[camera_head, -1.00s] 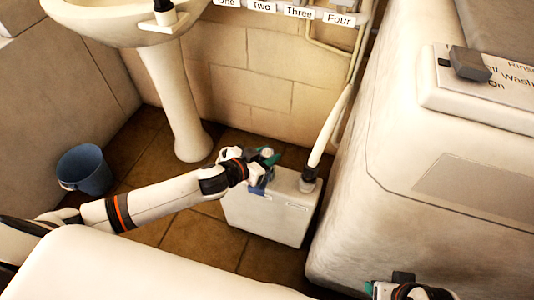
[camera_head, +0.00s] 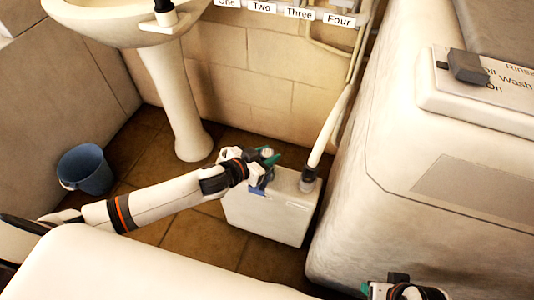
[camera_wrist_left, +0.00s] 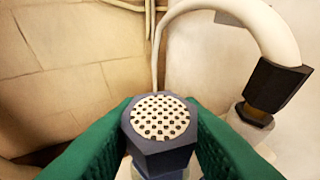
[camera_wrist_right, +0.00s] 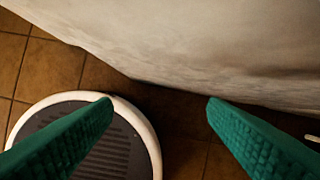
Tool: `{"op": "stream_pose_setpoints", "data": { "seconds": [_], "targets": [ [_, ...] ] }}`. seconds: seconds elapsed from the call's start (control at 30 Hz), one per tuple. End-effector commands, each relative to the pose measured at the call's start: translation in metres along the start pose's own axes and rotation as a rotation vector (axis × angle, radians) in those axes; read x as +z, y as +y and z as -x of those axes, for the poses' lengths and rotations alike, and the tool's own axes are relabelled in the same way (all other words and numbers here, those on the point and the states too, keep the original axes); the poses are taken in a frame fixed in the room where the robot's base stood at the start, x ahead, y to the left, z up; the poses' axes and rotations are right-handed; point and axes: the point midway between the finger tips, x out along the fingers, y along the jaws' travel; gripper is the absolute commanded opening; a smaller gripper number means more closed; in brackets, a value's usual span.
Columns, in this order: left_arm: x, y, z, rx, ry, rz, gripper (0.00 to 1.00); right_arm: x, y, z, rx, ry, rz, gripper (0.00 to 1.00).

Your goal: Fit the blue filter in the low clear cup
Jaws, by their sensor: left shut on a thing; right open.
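The blue filter (camera_wrist_left: 160,130), a dark blue hexagonal collar with a white perforated top, is between the green fingers of my left gripper (camera_wrist_left: 160,112) in the left wrist view. My left gripper (camera_head: 266,157) is shut on it, above the white box (camera_head: 268,213) on the floor in the head view. A pale, partly see-through part shows under the filter; I cannot tell whether it is the low clear cup or whether the filter touches it. My right gripper (camera_wrist_right: 160,104) is open and empty; it also shows at the lower right of the head view (camera_head: 376,290).
A white hose (camera_head: 330,130) ends in a dark fitting (camera_head: 308,181) on the box, just right of my left gripper. A large white machine (camera_head: 420,200) stands to the right. A blue bucket (camera_head: 87,170) and basin pedestal (camera_head: 180,105) stand left, with open tiled floor between.

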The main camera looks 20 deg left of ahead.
Motion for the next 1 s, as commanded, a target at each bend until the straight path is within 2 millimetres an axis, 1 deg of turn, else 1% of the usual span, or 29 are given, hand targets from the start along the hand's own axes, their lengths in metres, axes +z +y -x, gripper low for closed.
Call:
{"op": "stream_pose_setpoints", "data": {
  "seconds": [0.2,0.53,1.0],
  "targets": [
    [0.0,0.0,0.0,0.0,-0.001,0.001,0.07,0.003,0.0,-0.006,-0.001,-0.005,0.001,0.67],
    [-0.001,0.0,-0.001,-0.001,-0.001,0.001,0.07,0.004,0.0,-0.005,-0.001,-0.007,0.002,0.67],
    [-0.006,0.0,-0.003,-0.001,-0.002,0.0,0.07,0.004,-0.001,0.008,-0.003,-0.015,0.004,0.67]
  ]
}}
